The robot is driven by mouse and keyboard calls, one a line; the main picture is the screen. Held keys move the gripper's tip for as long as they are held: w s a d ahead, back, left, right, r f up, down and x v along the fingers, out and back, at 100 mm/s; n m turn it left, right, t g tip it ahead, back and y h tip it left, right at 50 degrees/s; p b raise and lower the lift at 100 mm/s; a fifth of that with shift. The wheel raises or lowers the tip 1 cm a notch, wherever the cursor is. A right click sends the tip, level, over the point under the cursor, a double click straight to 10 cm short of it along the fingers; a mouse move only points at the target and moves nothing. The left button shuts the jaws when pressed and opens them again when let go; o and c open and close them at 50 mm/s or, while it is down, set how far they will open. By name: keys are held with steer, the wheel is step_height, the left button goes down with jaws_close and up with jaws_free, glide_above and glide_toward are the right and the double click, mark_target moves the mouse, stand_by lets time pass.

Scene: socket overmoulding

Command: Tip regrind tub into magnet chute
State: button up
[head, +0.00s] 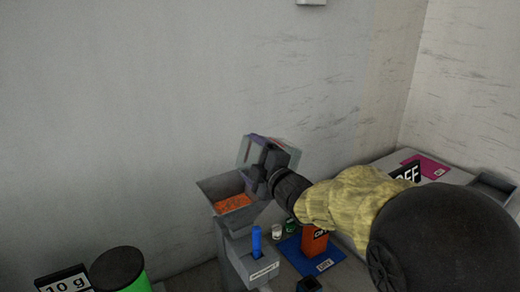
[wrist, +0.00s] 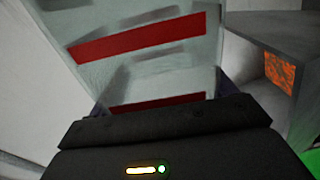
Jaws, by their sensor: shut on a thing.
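My gripper (head: 264,174) is shut on the regrind tub (head: 287,149), a pale see-through box that is tilted above and slightly right of the chute. In the wrist view the tub (wrist: 145,70) fills the middle, with red bands on its wall. The magnet chute (head: 215,188) is a grey funnel with orange granules (head: 234,203) lying in its mouth. The chute also shows at the right of the wrist view (wrist: 262,25), with orange inside. The tub's inside is hidden by its walls and my gripper, so I cannot tell what it holds.
Below the chute stands a grey body with a blue handle (head: 256,241). An orange box (head: 314,240) stands on a blue mat (head: 331,257) to its right, beside small jars. A black-topped green container (head: 119,268) and a "10 g" sign (head: 64,283) are at lower left. The wall is close behind.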

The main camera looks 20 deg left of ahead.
steer(key=shift+w+d+f+m, duration=0.2)
steer(key=shift+w+d+m, duration=0.25)
steer(key=shift+m, duration=0.35)
steer(key=shift+w+d+f+m, duration=0.2)
steer(key=shift+w+d+m, duration=0.15)
steer(key=shift+w+m, duration=0.35)
steer(key=shift+s, duration=0.15)
steer(key=shift+w+d+f+m+p, duration=0.2)
steer(key=shift+w+d+m+p, duration=0.2)
steer(key=shift+m, duration=0.4)
steer(key=shift+w+d+f+m+p, duration=0.3)
steer(key=shift+w+d+m, duration=0.1)
steer(key=shift+m, duration=0.4)
steer(key=shift+w+f, duration=0.1)
steer(key=shift+f, duration=0.05)
